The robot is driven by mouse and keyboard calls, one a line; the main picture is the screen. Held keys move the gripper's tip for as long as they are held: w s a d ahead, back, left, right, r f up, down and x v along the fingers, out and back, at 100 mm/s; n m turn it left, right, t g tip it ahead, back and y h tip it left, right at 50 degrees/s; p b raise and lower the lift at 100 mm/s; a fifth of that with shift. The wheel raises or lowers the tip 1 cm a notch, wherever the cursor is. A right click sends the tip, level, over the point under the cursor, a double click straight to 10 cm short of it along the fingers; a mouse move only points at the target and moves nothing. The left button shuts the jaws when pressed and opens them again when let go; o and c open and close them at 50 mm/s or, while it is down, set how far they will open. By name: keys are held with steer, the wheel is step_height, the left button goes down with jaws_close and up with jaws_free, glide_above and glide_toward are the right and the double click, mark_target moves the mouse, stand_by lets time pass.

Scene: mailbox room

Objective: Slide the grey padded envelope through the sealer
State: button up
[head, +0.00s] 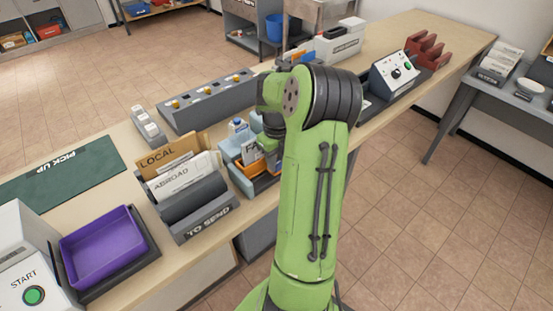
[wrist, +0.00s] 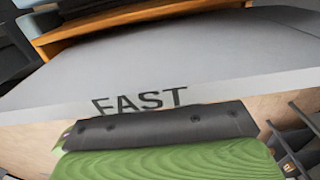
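A pale grey flat piece marked FAST (wrist: 200,62) fills much of the wrist view. I cannot tell whether it is the grey padded envelope. In the head view, a grey piece with part of that lettering (head: 254,150) shows in the blue and orange holder, partly behind my arm. My gripper is hidden behind my arm in the head view. A green, ribbed part with a dark edge is close below the lettering in the wrist view, and its hold is unclear. A white box with a dial and lights (head: 394,72), apparently the sealer, stands farther along the counter.
A rack marked TO SEND (head: 207,222) holds envelopes marked LOCAL and ABROAD left of my arm. A purple tray (head: 103,247) and START box (head: 30,290) stand at the near left. A long grey box with knobs (head: 208,98) lies behind. The green PICK UP mat (head: 62,174) is clear.

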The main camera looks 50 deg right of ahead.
jaws_close()
steer(key=shift+s+d+p, duration=0.25)
steer(key=shift+d+p, duration=0.15)
steer(key=shift+d, duration=0.7)
steer(key=shift+s+d+p, duration=0.2)
steer(key=shift+d+p, duration=0.15)
steer(key=shift+d, duration=0.7)
steer(key=o, duration=0.8)
jaws_free()
